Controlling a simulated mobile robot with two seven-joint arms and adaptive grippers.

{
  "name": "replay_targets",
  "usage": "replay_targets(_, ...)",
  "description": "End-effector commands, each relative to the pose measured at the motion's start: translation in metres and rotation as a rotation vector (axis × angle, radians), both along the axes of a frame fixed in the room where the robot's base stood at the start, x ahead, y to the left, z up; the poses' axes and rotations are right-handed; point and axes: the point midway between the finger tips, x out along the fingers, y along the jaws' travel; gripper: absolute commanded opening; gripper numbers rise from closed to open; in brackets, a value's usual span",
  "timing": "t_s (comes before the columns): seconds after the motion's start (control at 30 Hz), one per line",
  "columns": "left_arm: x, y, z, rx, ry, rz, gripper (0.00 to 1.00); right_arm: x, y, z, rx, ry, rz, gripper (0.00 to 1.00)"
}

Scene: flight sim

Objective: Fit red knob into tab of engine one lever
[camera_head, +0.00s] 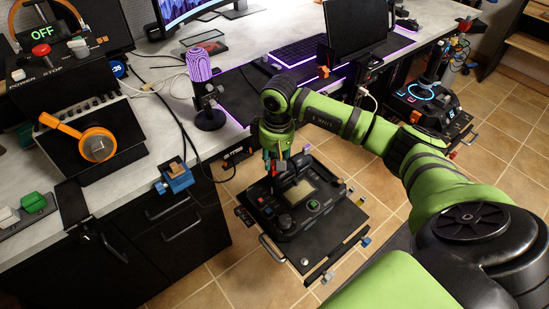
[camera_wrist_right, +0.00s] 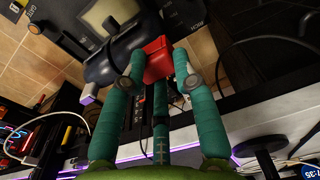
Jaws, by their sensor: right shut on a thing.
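My right gripper (camera_head: 277,153) is above the black throttle console (camera_head: 318,228) on the pull-out tray. Its teal fingers are shut on the red knob (camera_wrist_right: 157,58), seen at the fingertips in the right wrist view, where the gripper (camera_wrist_right: 157,68) shows from behind. In the head view the knob (camera_head: 282,168) is a small red patch beneath the fingers. A dark lever part (camera_wrist_right: 118,52) lies right by the knob, beside or behind it; I cannot tell whether they touch. The engine one lever's tab is not distinguishable. My left gripper is not in view.
The desk (camera_head: 150,170) with a microphone (camera_head: 203,85) and keyboard lies behind and left of the console. A blue clamp-like device (camera_head: 176,178) sits at the desk edge. A joystick unit (camera_head: 428,97) stands at the right. Tiled floor is free around the tray.

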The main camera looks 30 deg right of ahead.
Motion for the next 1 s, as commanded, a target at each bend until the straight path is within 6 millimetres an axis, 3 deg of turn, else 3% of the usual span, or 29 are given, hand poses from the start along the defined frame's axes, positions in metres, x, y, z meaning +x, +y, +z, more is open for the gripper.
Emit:
replay_targets(0.17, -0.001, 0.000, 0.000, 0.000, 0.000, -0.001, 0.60, 0.000, 0.000, 0.000, 0.000, -0.001, 0.000, 0.00)
replay_targets(0.2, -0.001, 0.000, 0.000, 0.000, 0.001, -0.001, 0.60, 0.000, 0.000, 0.000, 0.000, -0.001, 0.000, 0.41)
replay_targets(0.23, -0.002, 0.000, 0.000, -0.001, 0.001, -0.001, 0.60, 0.000, 0.000, 0.000, 0.000, -0.001, 0.000, 0.53)
replay_targets(0.27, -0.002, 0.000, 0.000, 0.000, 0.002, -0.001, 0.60, 0.000, 0.000, 0.000, 0.000, -0.001, 0.000, 0.57)
replay_targets(0.67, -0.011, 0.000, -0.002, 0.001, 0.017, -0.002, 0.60, 0.000, 0.000, 0.006, 0.000, -0.002, 0.000, 0.57)
replay_targets(0.77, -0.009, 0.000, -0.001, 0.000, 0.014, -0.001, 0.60, 0.000, -0.001, 0.019, -0.002, -0.005, 0.000, 0.57)
replay_targets(1.0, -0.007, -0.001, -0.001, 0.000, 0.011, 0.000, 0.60, -0.003, -0.001, 0.070, -0.002, -0.007, 0.001, 0.57)
